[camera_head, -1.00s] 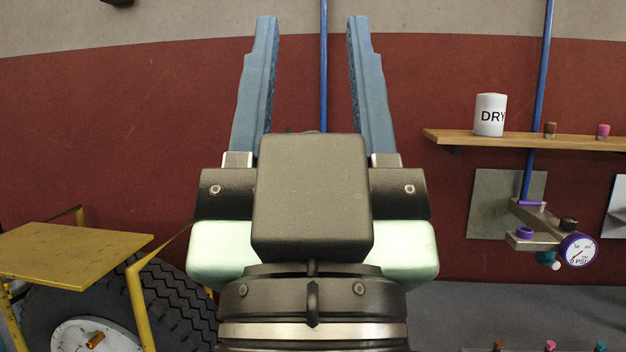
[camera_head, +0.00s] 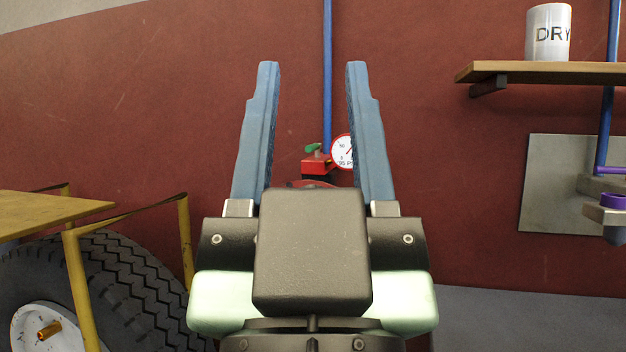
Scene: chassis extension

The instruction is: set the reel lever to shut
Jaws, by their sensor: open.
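My gripper (camera_head: 312,66) is open and empty, its two blue fingers pointing up and away in the head view. Between the fingers, farther off at the wall, is a red fitting (camera_head: 317,165) at the lower end of a blue pipe. A small green lever (camera_head: 313,148) sits on top of it, tilted. A white round gauge with a red rim (camera_head: 341,149) is beside it, partly covered by the right finger. A red curved edge (camera_head: 312,184), perhaps the reel, shows just above my gripper's body, which hides the rest.
A yellow stand (camera_head: 52,213) and a large black tyre (camera_head: 127,271) are at the left.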

